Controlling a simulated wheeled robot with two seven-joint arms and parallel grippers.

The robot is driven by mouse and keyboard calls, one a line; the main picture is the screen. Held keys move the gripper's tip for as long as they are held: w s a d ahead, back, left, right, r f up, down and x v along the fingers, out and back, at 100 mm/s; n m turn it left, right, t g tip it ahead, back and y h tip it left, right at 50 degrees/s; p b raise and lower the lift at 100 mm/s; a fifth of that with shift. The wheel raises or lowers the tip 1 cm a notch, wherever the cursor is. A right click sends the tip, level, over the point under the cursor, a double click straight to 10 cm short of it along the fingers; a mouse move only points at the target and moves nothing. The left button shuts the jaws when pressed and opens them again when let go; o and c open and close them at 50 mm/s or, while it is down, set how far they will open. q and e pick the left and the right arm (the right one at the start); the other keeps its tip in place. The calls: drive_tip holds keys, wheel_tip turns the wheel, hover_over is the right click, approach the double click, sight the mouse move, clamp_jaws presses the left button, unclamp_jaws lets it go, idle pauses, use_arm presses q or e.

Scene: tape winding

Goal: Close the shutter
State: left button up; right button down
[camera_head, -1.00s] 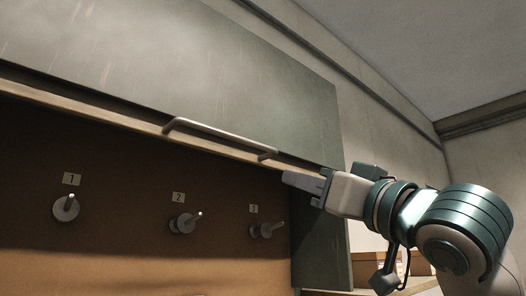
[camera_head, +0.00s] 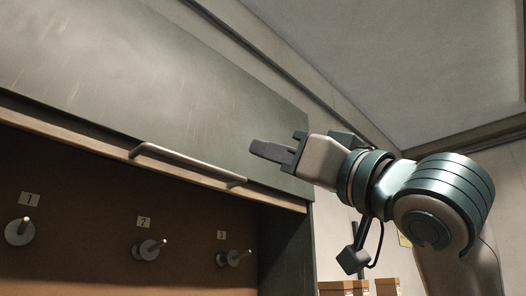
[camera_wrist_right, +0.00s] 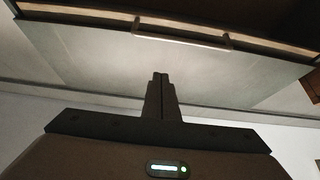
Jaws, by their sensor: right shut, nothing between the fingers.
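The shutter (camera_head: 130,85) is a grey-green panel raised above the cabinet opening, with a bar handle (camera_head: 188,164) along its lower edge. The shutter also fills much of the right wrist view (camera_wrist_right: 100,55), with the handle (camera_wrist_right: 180,36) near the top. My right gripper (camera_head: 254,149) is shut and empty. It is in front of the shutter's lower right part, a little above and right of the handle's right end, apart from the handle. In the right wrist view its fingertips (camera_wrist_right: 160,76) are together below the handle. My left gripper is not in view.
Inside the open cabinet are pegs (camera_head: 150,249) under labels 1, 2 and 3 on a brown back panel. Cardboard boxes (camera_head: 388,287) stand low at right, behind my right arm. The space right of the cabinet, by the wall, is mostly clear.

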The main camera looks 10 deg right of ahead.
drive_tip(key=p+x, duration=0.6)
drive_tip(key=x, duration=0.3)
drive_tip(key=f, duration=0.2)
drive_tip(key=f+p, duration=0.1)
drive_tip(key=f, duration=0.1)
drive_tip(key=shift+w+a, duration=0.2)
drive_tip(key=shift+w, duration=0.1)
drive_tip(key=shift+f, duration=0.15)
